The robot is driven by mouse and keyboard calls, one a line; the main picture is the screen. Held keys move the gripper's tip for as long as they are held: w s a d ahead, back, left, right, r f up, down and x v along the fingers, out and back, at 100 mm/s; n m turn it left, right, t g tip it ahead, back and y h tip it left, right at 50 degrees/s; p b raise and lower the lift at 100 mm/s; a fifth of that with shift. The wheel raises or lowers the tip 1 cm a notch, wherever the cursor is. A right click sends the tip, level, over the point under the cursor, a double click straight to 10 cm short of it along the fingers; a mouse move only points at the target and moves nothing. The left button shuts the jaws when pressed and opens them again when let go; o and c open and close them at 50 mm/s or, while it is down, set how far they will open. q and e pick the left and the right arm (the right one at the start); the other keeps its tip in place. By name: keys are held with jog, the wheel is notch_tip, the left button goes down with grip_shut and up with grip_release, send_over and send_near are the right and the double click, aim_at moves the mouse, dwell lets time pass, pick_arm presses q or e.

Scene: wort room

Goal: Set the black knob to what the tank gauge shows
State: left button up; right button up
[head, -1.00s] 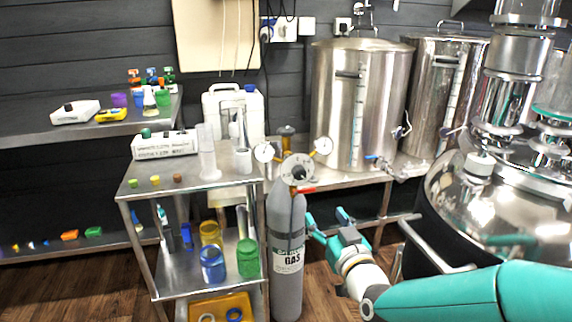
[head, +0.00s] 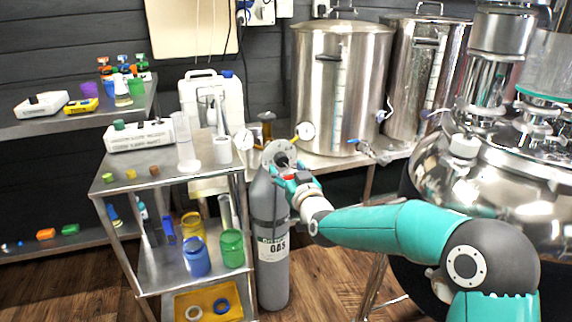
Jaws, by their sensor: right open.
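The grey gas cylinder (head: 270,245) stands upright beside the steel cart. Its regulator on top carries a pale round dial plate (head: 272,150) with the black knob (head: 283,161) at its middle. One small white gauge (head: 305,131) is on the regulator's right, and another (head: 242,140) is on its left. Their needles are too small to read, and I cannot tell which is the tank gauge. My right gripper (head: 281,172) is open at the knob, in front of the lower part of the dial. Whether its fingers touch the knob is unclear. My left gripper is not in view.
The steel cart (head: 120,186) with jars and small blocks stands close on the left. A red lever (head: 289,178) shows beside my right gripper. Steel pots (head: 335,85) stand on the bench behind, and a large shiny vessel (head: 500,190) stands at the right.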

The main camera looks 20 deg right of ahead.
aim_at(283, 163)
jog(key=shift+w+a, duration=0.1)
jog(key=shift+w, duration=1.75)
jog(key=c, duration=1.1)
jog(key=b, duration=0.1)
jog(key=m+b, duration=0.1)
jog(key=shift+f+m+b, duration=0.25)
jog(key=shift+m+b, duration=0.05)
jog(key=shift+c, duration=0.2)
jog(key=shift+r+m, duration=0.2)
jog(key=shift+m, duration=0.2)
jog(key=o, duration=1.1)
jog(key=shift+o, duration=0.2)
jog(key=shift+s, duration=0.1)
